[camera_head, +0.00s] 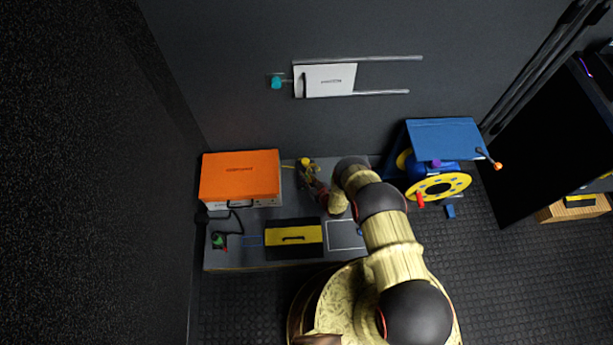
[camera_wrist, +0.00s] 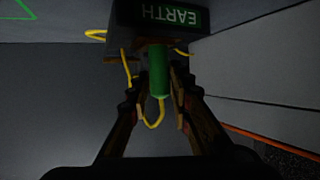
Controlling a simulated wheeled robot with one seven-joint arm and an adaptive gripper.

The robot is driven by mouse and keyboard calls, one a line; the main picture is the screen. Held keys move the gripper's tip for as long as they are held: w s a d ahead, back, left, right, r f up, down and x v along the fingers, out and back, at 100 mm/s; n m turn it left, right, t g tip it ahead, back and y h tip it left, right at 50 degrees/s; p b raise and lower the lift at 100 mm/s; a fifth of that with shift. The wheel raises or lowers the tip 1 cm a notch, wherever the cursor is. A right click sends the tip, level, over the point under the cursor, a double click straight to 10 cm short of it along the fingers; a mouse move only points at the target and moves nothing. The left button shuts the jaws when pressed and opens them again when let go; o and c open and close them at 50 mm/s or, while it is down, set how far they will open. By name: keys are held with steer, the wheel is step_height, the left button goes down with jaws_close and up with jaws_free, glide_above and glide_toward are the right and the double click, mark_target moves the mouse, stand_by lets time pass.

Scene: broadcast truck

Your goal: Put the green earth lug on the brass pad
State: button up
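The green earth lug (camera_wrist: 159,72) is an upright green cylinder in the wrist view, with a yellow cable (camera_wrist: 154,123) looping below it. It stands between the two fingers of my gripper (camera_wrist: 160,90), under a black plate with a green EARTH label (camera_wrist: 180,17). The fingers flank it closely; a narrow gap shows on the left, and contact on the right is unclear. Brownish metal shows beside the lug's top, but I cannot tell whether it is the brass pad. In the head view my gripper (camera_head: 313,186) is over the bench, near a small yellow thing (camera_head: 305,162).
The bench (camera_head: 230,258) carries an orange-lidded case (camera_head: 240,174), a black and yellow box (camera_head: 293,238) and a small green item with a dark cable (camera_head: 218,240). A blue and yellow reel (camera_head: 440,186) stands right of my arm. A white panel (camera_head: 330,80) is on the wall.

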steer(key=shift+o, duration=1.2)
